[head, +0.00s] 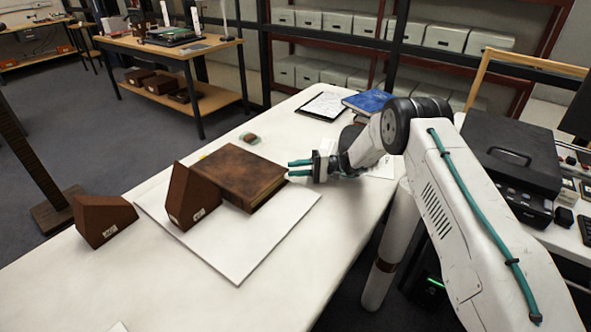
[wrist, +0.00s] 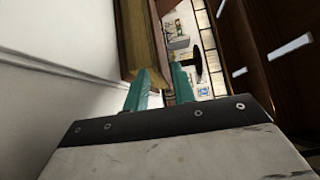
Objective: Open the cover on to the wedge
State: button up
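A brown leather-bound book (head: 238,172) lies closed on a white board (head: 265,236) on the table. A dark brown wedge (head: 190,200) stands on the board against or close to the book's left side. A second brown wedge (head: 103,218) stands farther left on the table. My gripper (head: 290,168) is at the book's right edge, its teal fingers pointing at it. In the wrist view, the fingers (wrist: 161,80) are apart, with the book's tan page edges (wrist: 139,42) and brown cover at the fingertips. I cannot tell whether they touch the cover.
A blue book (head: 368,101) and a clipboard (head: 324,105) lie at the table's far end. A small object (head: 250,138) lies behind the book. A black case (head: 512,150) stands on the right. The table's front left is mostly clear.

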jog(key=shift+a, duration=0.2)
grip_shut()
dwell(1.3)
